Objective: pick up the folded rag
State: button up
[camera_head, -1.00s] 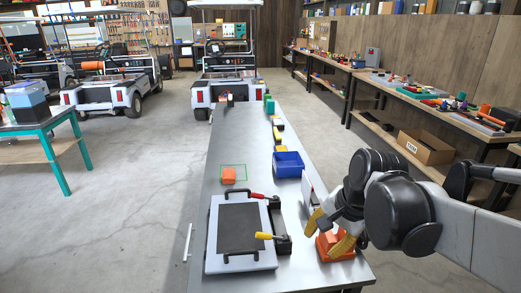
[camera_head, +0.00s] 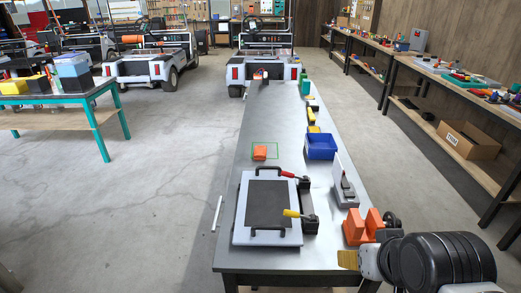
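A small orange block-like item (camera_head: 260,153), which looks like the folded rag, lies on the grey metal table inside a thin green outline. It is too small to make out folds.
On the table (camera_head: 232,258) are a white framed panel (camera_head: 239,215) with clamps, a blue bin (camera_head: 321,146), a white-grey device (camera_head: 344,180) and an orange fixture (camera_head: 361,227) near my gripper. The table's left strip is mostly clear.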

aim_at(259, 151)
jog(key=i+j+z, duration=0.1)
jog(key=j, duration=0.3)
jog(key=i+j+z, duration=0.1)
jog(key=i+j, duration=0.15)
jog(key=j, duration=0.2)
jog(key=i+j+z, duration=0.1)
jog(key=j, duration=0.35)
jog(key=i+j+z, duration=0.1)
jog(key=j, duration=0.35)
jog(key=i+j+z, duration=0.1)
jog(key=j, duration=0.35)
jog(key=i+j+z, duration=0.15)
jog(key=j, duration=0.35)
jog(key=i+j+z, duration=0.1)
jog(key=j, duration=0.35)
jog(key=i+j+z, duration=0.1)
jog(key=i+j, duration=0.15)
jog(key=i+j+z, duration=0.1)
jog(key=j, duration=0.25)
jog(key=i+j+z, duration=0.1)
jog(key=i+j, duration=0.2)
jog(key=i+j+z, duration=0.1)
jog(key=j, duration=0.25)
jog(key=i+j+z, duration=0.1)
jog(key=i+j, duration=0.2)
jog(key=j, duration=0.1)
